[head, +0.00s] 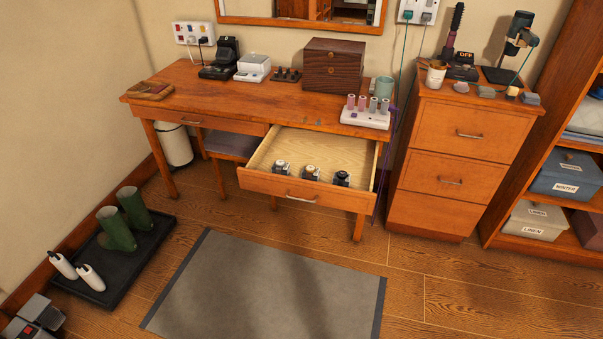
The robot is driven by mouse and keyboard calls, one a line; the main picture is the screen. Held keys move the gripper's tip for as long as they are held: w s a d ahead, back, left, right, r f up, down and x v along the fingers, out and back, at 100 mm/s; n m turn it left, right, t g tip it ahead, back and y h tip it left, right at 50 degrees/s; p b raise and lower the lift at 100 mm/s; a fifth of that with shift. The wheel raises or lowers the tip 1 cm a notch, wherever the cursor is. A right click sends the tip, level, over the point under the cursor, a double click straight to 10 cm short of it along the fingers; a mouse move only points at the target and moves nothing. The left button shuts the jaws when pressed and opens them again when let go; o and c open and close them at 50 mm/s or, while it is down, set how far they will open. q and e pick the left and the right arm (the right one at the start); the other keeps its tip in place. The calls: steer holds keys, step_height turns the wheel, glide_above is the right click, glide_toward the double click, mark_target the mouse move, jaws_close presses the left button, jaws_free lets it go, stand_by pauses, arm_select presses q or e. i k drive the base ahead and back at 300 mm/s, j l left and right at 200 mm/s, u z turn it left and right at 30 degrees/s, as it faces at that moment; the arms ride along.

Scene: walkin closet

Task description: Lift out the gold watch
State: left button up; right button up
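A drawer (300,146) of the wooden dressing table stands pulled out in the head view. Three small watches sit in a row near its front on dark holders. The middle one looks gold (311,171), with a pale gold face. A silver-looking watch (281,167) is to its left and a dark watch (342,178) to its right. They are small here, so their straps and fine details cannot be made out. No gripper can be made out, and nothing touches the watches.
The drawer floor behind the watches is bare. The table (200,97) holds a wooden box (332,64) and a hair-roller set (366,117). A drawer cabinet (455,155) stands right of the drawer. A grey rug (265,285) lies in front; a boot tray (110,270) is left.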

mark_target(311, 172)
steer(key=i+l, duration=0.1)
steer(key=i, duration=0.65)
steer(key=i+l+u, duration=0.1)
steer(key=i, duration=0.7)
